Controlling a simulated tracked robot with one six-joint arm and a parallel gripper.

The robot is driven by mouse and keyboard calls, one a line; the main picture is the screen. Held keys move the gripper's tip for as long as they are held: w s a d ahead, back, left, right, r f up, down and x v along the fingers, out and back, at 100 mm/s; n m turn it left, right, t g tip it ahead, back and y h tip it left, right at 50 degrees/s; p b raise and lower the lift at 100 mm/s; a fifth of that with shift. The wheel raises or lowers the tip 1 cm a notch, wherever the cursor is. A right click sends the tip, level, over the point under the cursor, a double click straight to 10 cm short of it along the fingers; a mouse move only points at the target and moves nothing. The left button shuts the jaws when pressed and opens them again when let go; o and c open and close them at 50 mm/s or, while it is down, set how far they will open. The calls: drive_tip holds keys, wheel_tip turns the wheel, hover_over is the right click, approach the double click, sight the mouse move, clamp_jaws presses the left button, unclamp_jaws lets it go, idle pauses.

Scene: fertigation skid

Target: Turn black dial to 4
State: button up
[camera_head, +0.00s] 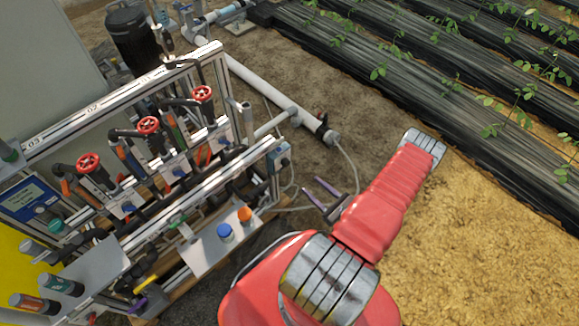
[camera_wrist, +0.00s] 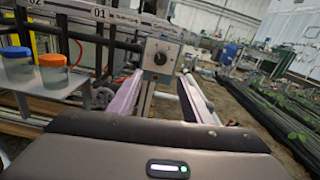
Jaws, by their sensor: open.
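The black dial (camera_wrist: 160,58) sits on the pale face plate of a small blue-grey box (camera_wrist: 150,72) on a post, straight ahead in the wrist view. Its markings and pointer are too small to read. In the head view the dial (camera_head: 285,162) shows small on the side of the box (camera_head: 272,158) at the rack's near right end. My gripper (camera_wrist: 160,76) is open and empty, its two pinkish fingers spread either side of the box in the wrist view. In the head view my gripper (camera_head: 309,185) is a short way right of the box, apart from the dial.
A shelf with a blue-lidded jar (camera_head: 225,232) and an orange-lidded jar (camera_head: 245,216) is left of my gripper. Red valve wheels (camera_head: 149,125) line the rack. A white pipe (camera_head: 265,85) and loose hose (camera_head: 352,165) lie beyond. Open soil is at right.

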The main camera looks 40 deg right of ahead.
sight(288, 165)
drive_tip(key=shift+m, duration=0.5)
drive_tip(key=shift+w, duration=0.1)
drive_tip(key=shift+w+a, duration=0.2)
drive_tip(key=shift+w, duration=6.6)
drive_tip(key=c, duration=1.1)
